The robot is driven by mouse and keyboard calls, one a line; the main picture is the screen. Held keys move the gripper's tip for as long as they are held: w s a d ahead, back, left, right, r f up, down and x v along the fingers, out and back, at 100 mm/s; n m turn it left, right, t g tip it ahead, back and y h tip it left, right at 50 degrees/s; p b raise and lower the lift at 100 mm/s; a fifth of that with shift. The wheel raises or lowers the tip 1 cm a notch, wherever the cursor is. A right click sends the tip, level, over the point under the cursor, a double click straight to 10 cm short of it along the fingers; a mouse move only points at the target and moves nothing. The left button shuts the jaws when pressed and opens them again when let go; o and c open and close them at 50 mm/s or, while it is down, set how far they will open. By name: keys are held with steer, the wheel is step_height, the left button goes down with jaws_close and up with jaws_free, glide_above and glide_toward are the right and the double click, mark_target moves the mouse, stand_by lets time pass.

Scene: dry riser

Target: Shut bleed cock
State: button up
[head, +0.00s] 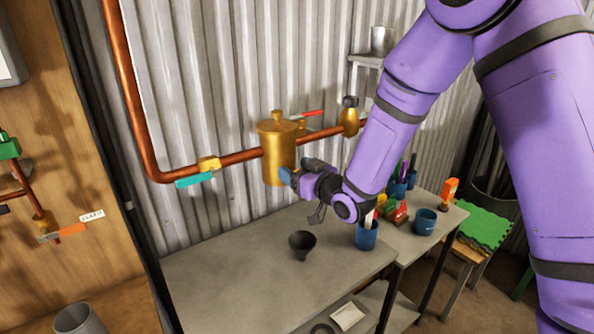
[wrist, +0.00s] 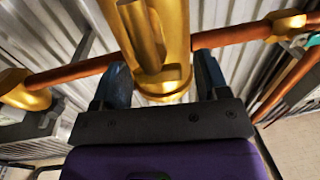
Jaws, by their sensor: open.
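A brass cylindrical vessel (head: 278,152) sits on a copper pipe along the corrugated wall. A red lever (head: 312,113) is beside its top right, and a teal lever (head: 195,180) hangs under a brass valve body (head: 208,163) to its left. I cannot tell for certain which fitting is the bleed cock. My gripper (head: 301,170) is at the vessel's lower right. In the wrist view, my open gripper (wrist: 160,84) has one finger on each side of the vessel's end (wrist: 175,60) and a brass arm-like piece (wrist: 139,35) on it. Contact is unclear.
A grey table (head: 230,265) below bears a black funnel (head: 302,244) and blue cups (head: 366,236). Another brass fitting (head: 349,118) is on the pipe to the right. A wooden board (head: 60,130) with an orange lever (head: 70,230) stands at left. A green-topped stool (head: 483,226) is at right.

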steer(key=c, duration=0.9)
steer(key=shift+m+t+h, duration=0.7)
steer(key=shift+m+h, duration=0.1)
steer(key=shift+h, duration=0.2)
steer(key=o, duration=0.9)
steer(key=v, duration=1)
steer(key=shift+s+d, duration=0.2)
steer(key=shift+s, duration=0.15)
steer(key=shift+w, duration=0.1)
